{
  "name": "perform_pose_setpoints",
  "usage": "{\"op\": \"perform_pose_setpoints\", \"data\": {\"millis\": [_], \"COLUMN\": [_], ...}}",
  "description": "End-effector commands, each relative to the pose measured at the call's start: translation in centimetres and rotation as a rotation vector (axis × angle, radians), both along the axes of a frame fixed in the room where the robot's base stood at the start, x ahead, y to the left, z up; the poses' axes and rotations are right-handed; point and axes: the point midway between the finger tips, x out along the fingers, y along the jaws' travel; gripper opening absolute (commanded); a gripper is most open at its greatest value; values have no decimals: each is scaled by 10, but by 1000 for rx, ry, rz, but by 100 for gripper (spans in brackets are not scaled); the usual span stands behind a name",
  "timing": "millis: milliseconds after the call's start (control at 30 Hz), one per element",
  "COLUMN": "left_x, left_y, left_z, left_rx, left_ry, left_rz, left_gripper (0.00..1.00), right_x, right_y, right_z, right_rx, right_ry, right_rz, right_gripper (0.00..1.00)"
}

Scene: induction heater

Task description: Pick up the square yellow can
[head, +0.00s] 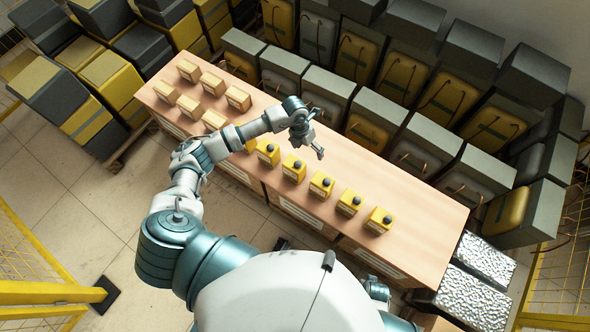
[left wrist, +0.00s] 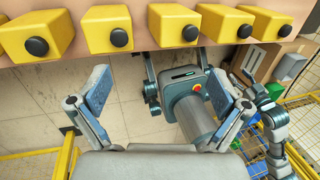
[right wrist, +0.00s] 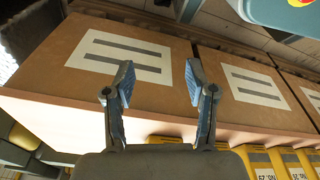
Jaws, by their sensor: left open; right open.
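Several square yellow cans with round black caps stand in a row along the near side of the wooden table; a middle one is this yellow can (head: 321,185). My left gripper (head: 314,148) is open and empty above the table, just beyond the row. In the left wrist view my left gripper (left wrist: 158,82) has its fingers spread, and the yellow cans (left wrist: 173,24) line the top of the picture, clear of the fingers. My right gripper (right wrist: 160,72) is open and empty in the right wrist view, facing brown panels with white labels. It is hidden in the head view.
Several tan square containers (head: 188,106) stand on the left part of the wooden table (head: 425,205). Large grey and yellow units (head: 372,125) stand close behind the table. Shiny metal blocks (head: 470,298) stand at its right end. Bare tabletop lies between the can row and the units.

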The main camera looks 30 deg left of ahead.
Motion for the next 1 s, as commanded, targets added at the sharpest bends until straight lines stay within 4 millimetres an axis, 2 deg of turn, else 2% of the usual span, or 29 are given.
{"op": "perform_pose_setpoints", "data": {"millis": [33, 100, 200, 267, 600, 700, 833, 1000], "left_x": [6, 10, 13, 12, 10, 11, 11, 4], "left_y": [19, 38, 49, 49, 51, 53, 53, 53], "left_z": [3, 7, 3, -7, -88, -102, -111, -130], "left_rx": [95, 194, 255, 265, 255, 252, 252, 254], "left_ry": [-9, -11, -9, -7, -6, -8, -10, -7], "left_rz": [-1, 5, 12, 11, 11, 12, 10, 9], "left_gripper": [100, 100, 100, 100, 100, 100, 100, 100], "right_x": [1, 3, 5, 7, 17, 20, 21, 22], "right_y": [-1, -3, -4, -4, -1, 1, 1, -1], "right_z": [-1, 1, 4, 6, 36, 45, 51, 56], "right_rx": [1, 4, 7, 10, 6, 5, 6, 8], "right_ry": [-1, -1, -2, -3, -14, -16, -18, -21], "right_rz": [0, 1, 0, 0, -4, -5, -6, -6], "right_gripper": [56, 56, 56, 56, 56, 56, 56, 56]}}
